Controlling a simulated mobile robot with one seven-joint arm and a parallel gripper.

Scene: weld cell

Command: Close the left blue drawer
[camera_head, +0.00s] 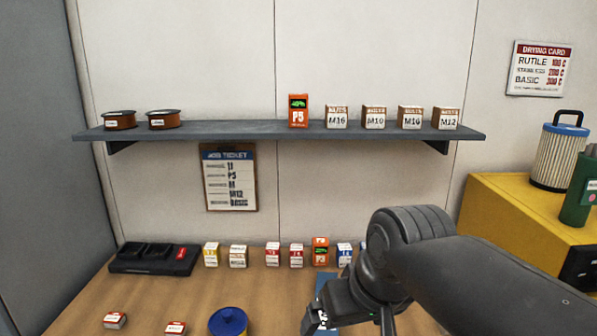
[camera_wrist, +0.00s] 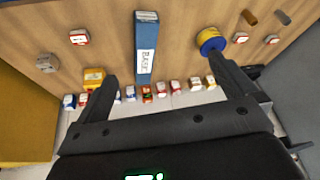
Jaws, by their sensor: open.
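No blue drawer shows in either view. My gripper (camera_head: 348,320) hangs over the workbench at the bottom of the head view, partly cut off by the lower edge. In the wrist view my gripper (camera_wrist: 167,73) has its two fingers wide apart with nothing gripped. A long blue box with a white label reading BASIC (camera_wrist: 146,48) lies beyond and between the fingertips, apart from both as far as I can tell. In the head view this blue box (camera_head: 327,287) is mostly hidden behind my gripper.
The wooden workbench (camera_head: 150,290) carries a row of small boxes (camera_head: 272,254), a black tray (camera_head: 155,259) and a blue-lidded tin (camera_head: 228,322). A grey shelf (camera_head: 230,130) holds boxes and spools above. A yellow cabinet (camera_head: 520,225) stands at the right.

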